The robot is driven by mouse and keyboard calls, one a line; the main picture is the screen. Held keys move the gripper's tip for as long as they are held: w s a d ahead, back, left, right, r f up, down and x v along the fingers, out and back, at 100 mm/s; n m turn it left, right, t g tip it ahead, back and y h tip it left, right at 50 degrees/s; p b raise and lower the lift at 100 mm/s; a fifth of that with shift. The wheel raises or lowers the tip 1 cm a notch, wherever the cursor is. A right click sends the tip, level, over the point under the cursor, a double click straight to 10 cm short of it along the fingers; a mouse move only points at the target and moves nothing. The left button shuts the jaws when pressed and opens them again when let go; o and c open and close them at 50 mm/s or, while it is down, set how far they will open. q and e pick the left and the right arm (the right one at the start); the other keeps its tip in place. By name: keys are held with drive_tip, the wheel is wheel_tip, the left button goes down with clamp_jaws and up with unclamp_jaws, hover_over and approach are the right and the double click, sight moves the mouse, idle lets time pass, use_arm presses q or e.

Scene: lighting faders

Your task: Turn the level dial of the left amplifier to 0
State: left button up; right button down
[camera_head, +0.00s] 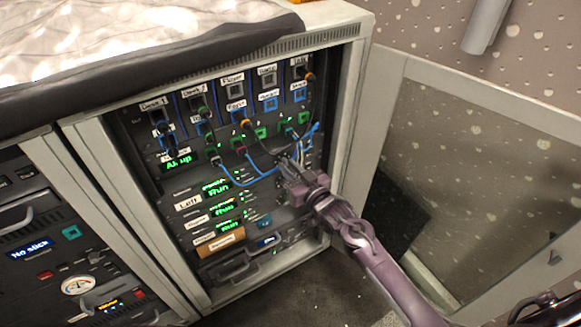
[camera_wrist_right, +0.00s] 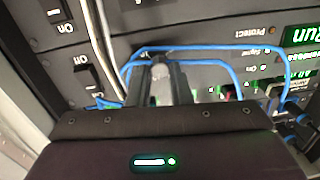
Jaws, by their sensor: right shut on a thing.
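The left amplifier (camera_head: 248,190) is in the open rack, in the row labelled "Left" (camera_head: 188,203), with a green "Run" display (camera_head: 217,189). My right gripper (camera_head: 285,164) reaches the right part of this row. In the right wrist view its two dark fingers (camera_wrist_right: 161,82) are shut on a small grey knob (camera_wrist_right: 160,70), which I take to be the level dial. The fingers hide most of the knob, and I cannot read its setting or scale. My left gripper is not in view.
Blue cables (camera_head: 247,184) hang across the panel close to my right gripper and also cross near it in the wrist view (camera_wrist_right: 225,60). More amplifier rows lie below. "On" switches (camera_wrist_right: 58,20) are beside the fingers.

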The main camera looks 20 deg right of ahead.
drive_tip(key=shift+r+n+p, duration=0.1)
drive_tip(key=shift+n+p, duration=0.25)
drive_tip(key=shift+n, duration=0.55)
drive_tip(key=n+p, duration=0.2)
drive_tip(key=n, duration=0.4)
drive_tip(key=shift+a, duration=0.1)
drive_tip(key=n, duration=0.2)
drive_tip(key=shift+n+g+h+p, duration=0.3)
drive_tip(key=shift+n+p, duration=0.05)
drive_tip(key=shift+n, duration=0.05)
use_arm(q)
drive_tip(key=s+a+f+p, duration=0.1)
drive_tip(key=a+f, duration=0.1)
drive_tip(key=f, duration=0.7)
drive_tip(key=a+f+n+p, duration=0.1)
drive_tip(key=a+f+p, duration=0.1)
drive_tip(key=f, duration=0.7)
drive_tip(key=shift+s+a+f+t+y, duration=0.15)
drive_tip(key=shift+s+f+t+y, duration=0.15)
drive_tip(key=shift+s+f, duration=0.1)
use_arm(e)
drive_tip(key=n, duration=1.2)
drive_tip(key=n+h, duration=0.1)
drive_tip(key=n, duration=0.6)
drive_tip(key=shift+s+a+f+t, duration=0.1)
drive_tip(key=shift+a+f+t, duration=0.05)
drive_tip(key=shift+f+t, duration=0.2)
